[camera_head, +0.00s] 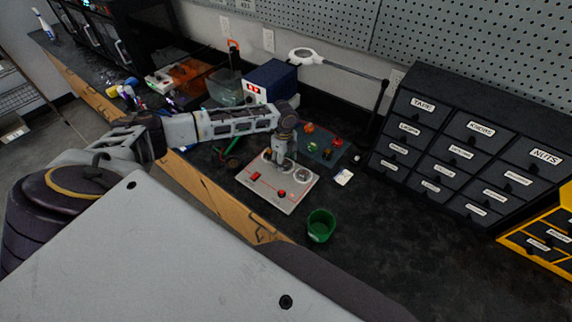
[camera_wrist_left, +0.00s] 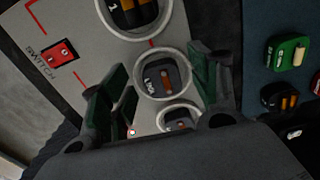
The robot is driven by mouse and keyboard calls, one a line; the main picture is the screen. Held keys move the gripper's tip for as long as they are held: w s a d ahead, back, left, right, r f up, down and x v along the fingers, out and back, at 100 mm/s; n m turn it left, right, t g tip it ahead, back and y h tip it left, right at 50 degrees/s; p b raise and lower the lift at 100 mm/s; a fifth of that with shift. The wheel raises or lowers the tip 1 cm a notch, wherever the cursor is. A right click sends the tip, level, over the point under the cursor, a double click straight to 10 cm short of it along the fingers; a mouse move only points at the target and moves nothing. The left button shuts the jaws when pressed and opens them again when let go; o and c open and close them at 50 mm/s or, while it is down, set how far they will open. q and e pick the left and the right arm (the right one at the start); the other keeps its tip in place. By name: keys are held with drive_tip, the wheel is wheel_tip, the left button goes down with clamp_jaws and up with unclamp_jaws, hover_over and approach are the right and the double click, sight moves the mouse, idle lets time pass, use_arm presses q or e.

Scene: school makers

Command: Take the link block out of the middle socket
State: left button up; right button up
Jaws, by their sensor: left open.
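A light grey board (camera_head: 300,191) with red lines and ring sockets lies on the black bench. In the left wrist view, the middle socket (camera_wrist_left: 142,92) is a pale ring with a dark link block (camera_wrist_left: 155,72) in it, which has an orange strip and white lettering. Other sockets above and below it also hold dark blocks (camera_wrist_left: 135,14). My left gripper (camera_head: 283,156) points down over the board. In the wrist view its open, green-padded fingers (camera_wrist_left: 161,82) stand on either side of the middle socket, with nothing held. Whether they touch the block cannot be told.
A blue-grey mat (camera_head: 328,155) with small coloured parts lies right of the board. A green cup (camera_head: 320,226) stands in front of it. Labelled drawers (camera_head: 463,152) stand at the right. A lamp arm (camera_head: 345,68) and bins are behind. The bench front right is clear.

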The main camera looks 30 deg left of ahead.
use_arm(q)
drive_tip(key=shift+f, duration=0.1)
idle(0.4)
drive_tip(key=c, duration=1)
drive_tip(key=shift+o, duration=0.2)
wheel_tip(320, 180, up, 10)
drive_tip(key=shift+b, duration=0.4)
